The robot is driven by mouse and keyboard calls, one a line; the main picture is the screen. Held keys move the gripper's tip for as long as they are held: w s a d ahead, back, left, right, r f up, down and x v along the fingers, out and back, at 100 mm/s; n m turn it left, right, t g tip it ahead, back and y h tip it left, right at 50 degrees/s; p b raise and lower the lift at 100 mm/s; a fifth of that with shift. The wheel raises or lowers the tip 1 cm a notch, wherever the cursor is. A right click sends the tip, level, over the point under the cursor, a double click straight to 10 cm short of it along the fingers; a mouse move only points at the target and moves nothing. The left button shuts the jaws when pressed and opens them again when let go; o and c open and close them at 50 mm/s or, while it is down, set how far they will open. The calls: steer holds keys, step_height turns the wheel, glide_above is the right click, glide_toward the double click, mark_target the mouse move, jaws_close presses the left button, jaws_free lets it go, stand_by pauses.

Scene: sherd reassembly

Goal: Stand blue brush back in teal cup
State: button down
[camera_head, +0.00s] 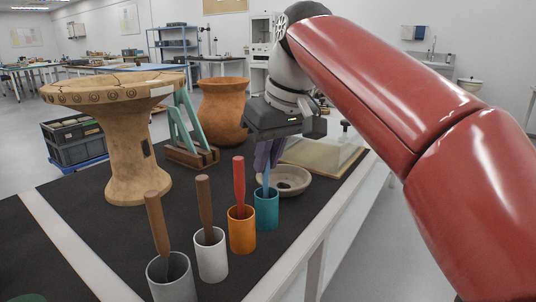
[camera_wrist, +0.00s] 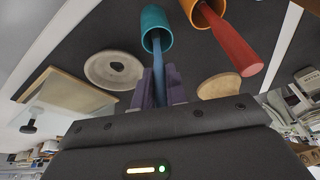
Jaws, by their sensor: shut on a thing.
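The teal cup (camera_head: 266,210) stands upright at the far end of a row of cups on the dark table mat. It also shows in the wrist view (camera_wrist: 155,18), its mouth facing my gripper. My gripper (camera_head: 268,155), with purple fingers, is above the cup and shut on the blue brush (camera_wrist: 157,68). The blue brush (camera_head: 266,178) points down from the fingers, and its lower end appears to be inside the cup's mouth. The part inside the cup is mostly hidden.
The orange cup (camera_head: 241,234) with a red brush (camera_head: 239,180) stands close beside the teal cup. A white cup (camera_head: 211,258) and a grey cup (camera_head: 172,282) hold brown-handled tools. A shallow stone bowl (camera_head: 290,184) lies just behind. A large pedestal vessel (camera_head: 137,150) stands left.

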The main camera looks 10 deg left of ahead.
steer(key=c, duration=1.3)
jaws_free()
steer(key=shift+c, duration=0.2)
steer(key=p+v, duration=0.3)
steer(key=v, duration=0.4)
steer(key=shift+r, duration=0.35)
steer(key=shift+s+d, duration=0.1)
steer(key=shift+d, duration=0.1)
steer(key=s+d+f+m+t+h, duration=0.1)
steer(key=s+d+f+m, duration=0.4)
steer(key=d+f, duration=0.6)
steer(key=s+d+f+m+t+h, duration=0.2)
steer(key=s+d+f+m, duration=0.2)
steer(key=s+d+f, duration=0.5)
steer(key=d+f, duration=0.3)
steer(key=f, duration=0.4)
steer(key=shift+d+f+m+t, duration=0.3)
steer(key=shift+m, duration=0.1)
